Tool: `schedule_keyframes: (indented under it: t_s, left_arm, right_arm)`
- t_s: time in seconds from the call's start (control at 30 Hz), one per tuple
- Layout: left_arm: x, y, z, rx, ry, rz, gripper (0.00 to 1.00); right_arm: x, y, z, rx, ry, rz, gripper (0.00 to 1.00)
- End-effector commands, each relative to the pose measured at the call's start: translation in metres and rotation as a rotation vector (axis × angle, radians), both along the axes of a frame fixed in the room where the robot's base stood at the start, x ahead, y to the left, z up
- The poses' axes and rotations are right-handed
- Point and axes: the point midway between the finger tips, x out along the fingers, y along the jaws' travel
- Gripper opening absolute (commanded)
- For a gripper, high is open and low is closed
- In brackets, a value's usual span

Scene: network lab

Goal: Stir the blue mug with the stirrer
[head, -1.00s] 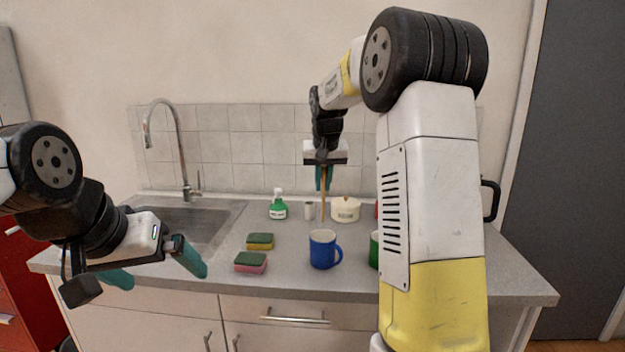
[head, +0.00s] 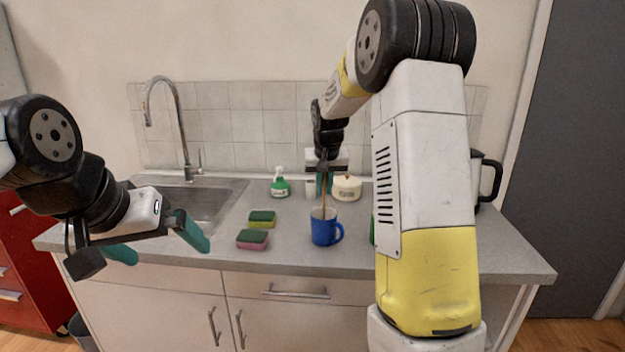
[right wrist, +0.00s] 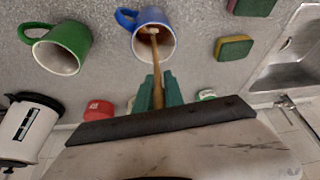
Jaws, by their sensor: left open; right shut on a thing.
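The blue mug (head: 324,232) stands upright on the grey counter, its handle to the right in the head view. In the right wrist view the blue mug (right wrist: 127,19) shows its open top with brown inside. My right gripper (head: 323,183) is shut on the wooden stirrer (head: 323,202) above the mug. In the right wrist view the stirrer (right wrist: 156,70) runs from between the green fingers, and its lower tip lies within the mug's opening. Whether the tip touches the mug is not clear. My left gripper (head: 158,243) is open and empty at the left, before the counter.
Two sponges (head: 252,239) (head: 262,218) lie left of the mug. A green spray bottle (head: 280,186) and a cream pot (head: 346,188) stand behind. A green mug (right wrist: 62,50) is beside the blue one, mostly hidden by my arm in the head view. The sink (head: 205,205) is at left.

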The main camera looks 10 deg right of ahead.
Motion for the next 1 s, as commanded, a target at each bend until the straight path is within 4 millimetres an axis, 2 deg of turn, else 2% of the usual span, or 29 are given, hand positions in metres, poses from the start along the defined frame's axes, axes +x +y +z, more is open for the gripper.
schedule_keyframes:
  t_s: [0.5,1.0]
  left_arm:
    - [0.000,0.000,0.000,0.000,0.000,0.000,1.00]
    - [0.000,0.000,0.000,0.000,0.000,0.000,1.00]
  right_arm:
    - [0.000,-0.001,-0.040,0.000,0.002,-0.001,0.00]
    - [0.000,0.000,-0.048,0.001,0.001,-0.001,0.00]
